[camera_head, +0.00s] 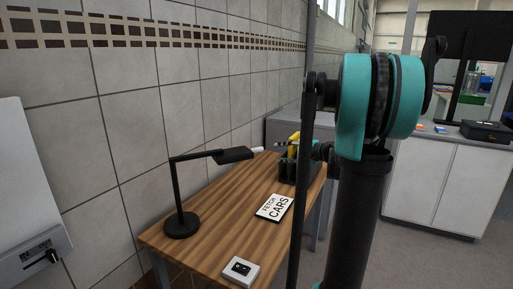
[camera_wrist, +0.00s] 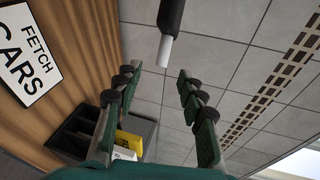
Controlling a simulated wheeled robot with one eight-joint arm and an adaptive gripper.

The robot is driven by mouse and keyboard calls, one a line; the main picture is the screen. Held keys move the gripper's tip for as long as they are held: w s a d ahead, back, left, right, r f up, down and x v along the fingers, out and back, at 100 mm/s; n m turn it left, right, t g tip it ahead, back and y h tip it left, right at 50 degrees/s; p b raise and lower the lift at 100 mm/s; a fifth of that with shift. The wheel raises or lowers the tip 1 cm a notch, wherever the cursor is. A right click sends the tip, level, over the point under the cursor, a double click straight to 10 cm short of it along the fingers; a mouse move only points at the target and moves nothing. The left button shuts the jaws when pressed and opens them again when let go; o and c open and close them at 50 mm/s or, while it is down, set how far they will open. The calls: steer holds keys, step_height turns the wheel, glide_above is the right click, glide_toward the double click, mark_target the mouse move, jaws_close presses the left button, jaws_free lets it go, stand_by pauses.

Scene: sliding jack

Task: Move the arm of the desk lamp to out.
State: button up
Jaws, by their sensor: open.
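The black desk lamp (camera_head: 181,222) stands on the wooden table (camera_head: 222,207), on a round base with an upright post. Its arm (camera_head: 193,155) runs level to the right and ends in a flat black head (camera_head: 236,155). A white tip (camera_head: 258,150) juts out beyond the head. In the wrist view a black rod with the white tip (camera_wrist: 165,50) comes down from the top edge. My gripper (camera_wrist: 157,74) is open, with its fingers on either side of the line of the white tip. Contact with it cannot be made out. In the head view my arm largely hides my gripper.
A "FETCH CARS" sign (camera_head: 274,207) and a small white box with a black face (camera_head: 241,271) lie on the table. A dark organizer (camera_head: 290,170) with yellow items stands at the far end. A tiled wall (camera_head: 141,120) runs behind the lamp.

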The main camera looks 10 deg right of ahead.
steer(key=x, duration=1.7)
steer(key=shift+w+r, duration=0.35)
steer(key=shift+w, duration=0.05)
jaws_close()
